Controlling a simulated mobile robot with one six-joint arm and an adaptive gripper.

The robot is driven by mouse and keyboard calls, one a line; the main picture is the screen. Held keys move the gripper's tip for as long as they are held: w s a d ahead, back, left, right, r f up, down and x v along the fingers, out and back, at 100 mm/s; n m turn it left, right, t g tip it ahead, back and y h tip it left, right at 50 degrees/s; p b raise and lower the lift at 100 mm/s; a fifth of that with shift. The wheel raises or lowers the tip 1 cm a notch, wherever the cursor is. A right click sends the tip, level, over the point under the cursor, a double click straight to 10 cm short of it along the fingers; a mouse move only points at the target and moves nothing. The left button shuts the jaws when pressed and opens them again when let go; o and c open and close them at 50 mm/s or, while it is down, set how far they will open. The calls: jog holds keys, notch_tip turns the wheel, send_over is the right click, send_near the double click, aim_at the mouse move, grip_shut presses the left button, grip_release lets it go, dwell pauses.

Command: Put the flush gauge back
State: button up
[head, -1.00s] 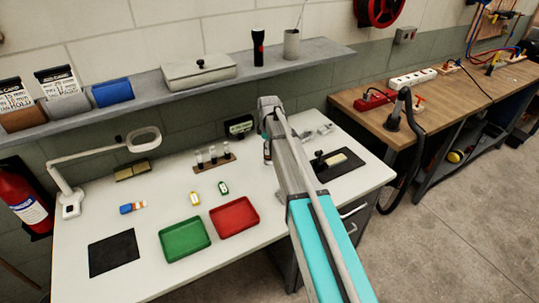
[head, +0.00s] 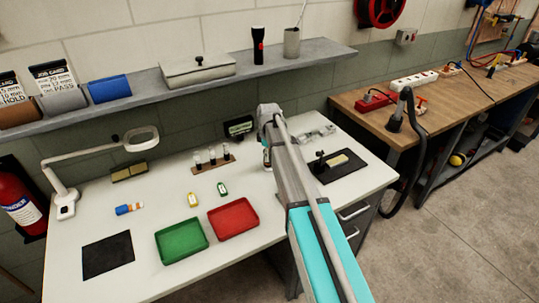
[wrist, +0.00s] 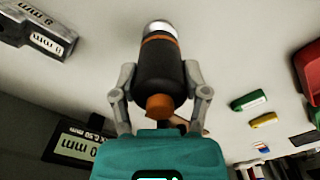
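A dark cylindrical tool, which I take to be the flush gauge (wrist: 160,68), has a silver end, an orange band and an orange tip. In the wrist view it lies between the two fingers of my gripper (wrist: 160,82), which appear closed on its sides. In the head view my gripper (head: 267,157) is over the back right of the white table, mostly hidden by my arm. The gauge is barely visible there. A small digital display (head: 238,127) stands at the back of the table, left of my gripper; it also shows in the wrist view (wrist: 72,142).
A wooden rack (head: 213,163) with several upright pieces stands left of my gripper. A grey marked block (wrist: 40,30) and a dark mat (head: 338,168) lie to the right. Red (head: 233,218) and green (head: 181,241) trays are in front. A magnifier lamp (head: 65,208) stands at left.

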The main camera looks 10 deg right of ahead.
jog(key=o, duration=0.3)
jog(key=shift+o, duration=0.2)
jog(key=shift+r, duration=0.15)
notch_tip(320, 180, up, 12)
jog(key=p, duration=1.2)
jog(key=shift+s, duration=0.1)
dwell(0.7)
jog(key=s+m, duration=1.2)
jog(key=s, duration=1.7)
jog(key=shift+d+m, duration=0.15)
jog(key=shift+m, duration=0.15)
